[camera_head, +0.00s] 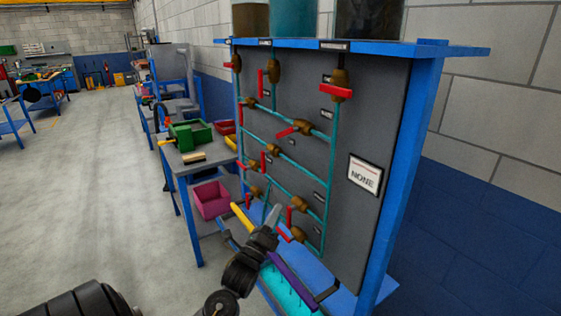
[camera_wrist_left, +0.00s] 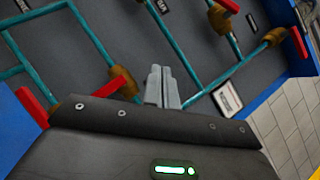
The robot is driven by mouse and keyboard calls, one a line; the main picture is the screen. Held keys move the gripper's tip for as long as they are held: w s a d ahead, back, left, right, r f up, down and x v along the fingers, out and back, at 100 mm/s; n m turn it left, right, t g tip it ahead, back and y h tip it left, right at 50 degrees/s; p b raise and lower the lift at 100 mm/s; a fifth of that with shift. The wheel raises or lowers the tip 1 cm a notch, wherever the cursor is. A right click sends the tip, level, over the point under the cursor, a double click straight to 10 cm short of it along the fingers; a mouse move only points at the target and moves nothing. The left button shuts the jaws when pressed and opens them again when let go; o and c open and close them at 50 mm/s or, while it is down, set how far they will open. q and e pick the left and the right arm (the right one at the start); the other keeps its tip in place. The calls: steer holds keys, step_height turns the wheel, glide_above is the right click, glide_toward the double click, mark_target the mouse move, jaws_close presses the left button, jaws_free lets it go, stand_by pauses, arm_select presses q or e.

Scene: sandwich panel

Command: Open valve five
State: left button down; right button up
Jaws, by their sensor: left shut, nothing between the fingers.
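A grey panel (camera_head: 345,235) carries teal pipes and several brass valves with red handles. One valve (camera_head: 340,80) is at the upper right, another (camera_head: 303,127) is on the middle pipe, and one (camera_head: 298,233) is low on the right. The small number plates are too small to read, so I cannot tell which is valve five. My left gripper (camera_head: 274,212) is shut and empty in front of the panel's lower part. In the left wrist view its closed fingers (camera_wrist_left: 162,86) point at the panel, just right of a brass valve (camera_wrist_left: 123,82) with a red handle (camera_wrist_left: 106,91); contact is unclear.
A white sign (camera_head: 365,176) reading "NONE" is on the panel's right. Liquid tanks (camera_head: 293,18) stand above on the blue shelf. A table with a green box (camera_head: 190,135) and a pink bin (camera_head: 211,200) stands left.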

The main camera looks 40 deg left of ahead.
mark_target(287, 132)
arm_select(q)
steer(key=w+a+r+m+t+p, duration=0.1)
steer(key=w+a+r+p, duration=0.1)
steer(key=r, duration=0.6)
steer(key=w+a+r+m+t+p, duration=0.1)
steer(key=w+a+r+p, duration=0.1)
steer(key=w+r+p, duration=0.3)
step_height(287, 132, up, 3)
steer(key=shift+r, duration=0.1)
steer(key=shift+m, duration=0.3)
